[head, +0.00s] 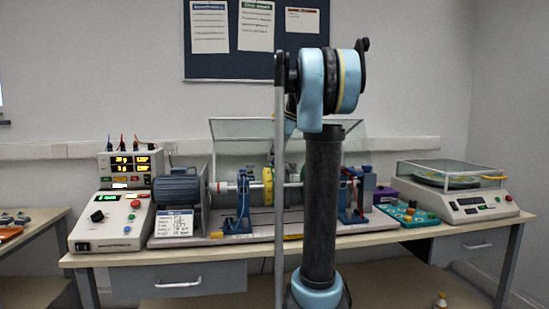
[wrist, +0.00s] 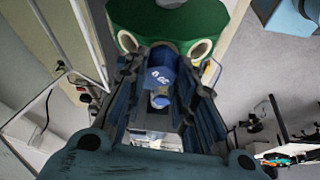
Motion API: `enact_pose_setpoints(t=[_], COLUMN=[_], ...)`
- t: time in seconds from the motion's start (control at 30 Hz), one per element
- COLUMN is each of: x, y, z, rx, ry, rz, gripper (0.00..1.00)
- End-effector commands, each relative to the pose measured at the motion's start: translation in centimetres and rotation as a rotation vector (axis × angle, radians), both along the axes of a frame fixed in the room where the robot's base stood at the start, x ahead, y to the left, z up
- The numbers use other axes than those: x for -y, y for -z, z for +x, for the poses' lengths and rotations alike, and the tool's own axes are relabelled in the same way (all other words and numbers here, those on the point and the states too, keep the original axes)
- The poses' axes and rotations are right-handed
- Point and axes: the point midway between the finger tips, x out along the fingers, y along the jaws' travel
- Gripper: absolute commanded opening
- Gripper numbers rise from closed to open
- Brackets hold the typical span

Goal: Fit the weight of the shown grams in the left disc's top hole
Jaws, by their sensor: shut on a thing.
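My gripper (wrist: 161,66) is shut on a small blue cylindrical weight (wrist: 160,78) with white marking too small to read. A green disc (wrist: 205,18) with pale-rimmed holes is at the top of the wrist view, just beyond the fingertips. I cannot tell whether the weight touches it. In the head view a yellow disc (head: 267,187) sits on the shaft of the test rig, left of my arm. My arm hides my gripper and part of the shaft there. Lit displays (head: 131,166) stand at the left; their digits are too small to read surely.
A motor (head: 180,188) is at the rig's left end, with blue supports (head: 357,200) along the rig. A raised clear cover (head: 235,135) stands behind the shaft. A teal tray (head: 407,215) and a scale (head: 458,200) are on the table's right.

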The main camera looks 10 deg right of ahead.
Motion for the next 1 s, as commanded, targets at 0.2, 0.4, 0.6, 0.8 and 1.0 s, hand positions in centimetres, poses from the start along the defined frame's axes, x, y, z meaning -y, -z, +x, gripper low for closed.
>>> enact_pose_setpoints(t=[0.2,0.4,0.6,0.8,1.0], x=[0.0,0.0,0.0,0.0,0.6], y=[0.2,0.4,0.4,0.4,-0.9], z=[0.0,0.0,0.0,0.0,-0.1], rx=[0.0,0.0,0.0,0.0,0.0], ry=[0.0,0.0,0.0,0.0,0.0], rz=[0.0,0.0,0.0,0.0,0.0], gripper=[0.09,0.32,0.48,0.48,0.48])
